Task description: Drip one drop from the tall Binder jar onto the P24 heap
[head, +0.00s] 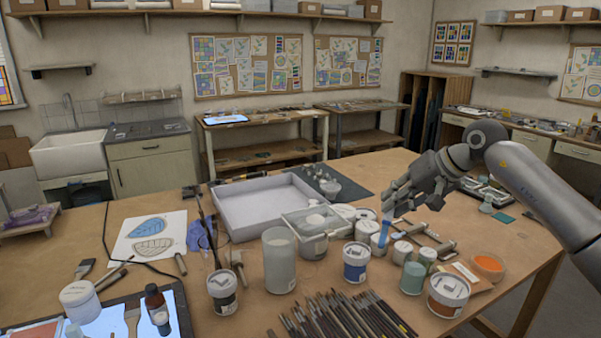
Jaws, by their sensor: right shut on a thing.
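My right gripper (391,207) reaches in from the right and is shut on a slim, blue, see-through thing (384,232), possibly a dropper. It points down at the cluster of white-lidded jars; I cannot tell whether its tip is inside one or in front. A tall frosted jar (279,264) stands left of it, apart from the gripper. No Binder label is readable. I cannot pick out the P24 heap; an orange heap in a shallow dish (488,264) lies at the right, its label unreadable. My left gripper is not in view.
Small jars crowd the middle, including a blue-labelled one (356,262) and a dark-labelled one (222,292). Several brushes (345,318) lie in front. A grey tray (235,213) is behind. A leaf drawing (150,235) and a brown bottle (157,308) are at left.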

